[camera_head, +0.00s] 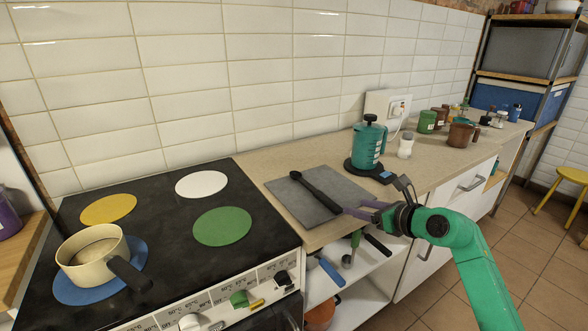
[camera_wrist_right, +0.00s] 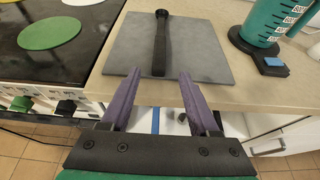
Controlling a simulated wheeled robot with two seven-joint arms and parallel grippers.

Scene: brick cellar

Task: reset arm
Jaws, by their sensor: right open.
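My right gripper (camera_head: 366,209) reaches in from the lower right, at the front edge of the counter by the grey board. In the right wrist view its two purple fingers (camera_wrist_right: 157,88) are spread apart with nothing between them. A black utensil (camera_head: 314,190) lies on the grey board (camera_head: 335,185). In the right wrist view the utensil (camera_wrist_right: 160,45) lies beyond the fingertips, its near end close to the gap between them. My left gripper is not seen in either view.
A stove (camera_head: 165,245) with a cream pot (camera_head: 88,262) stands at left. A teal measuring jug (camera_head: 368,146) is on a black scale (camera_head: 366,170) behind the gripper. Jars (camera_head: 460,134) line the counter at right. Utensils hang below the counter edge near the gripper.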

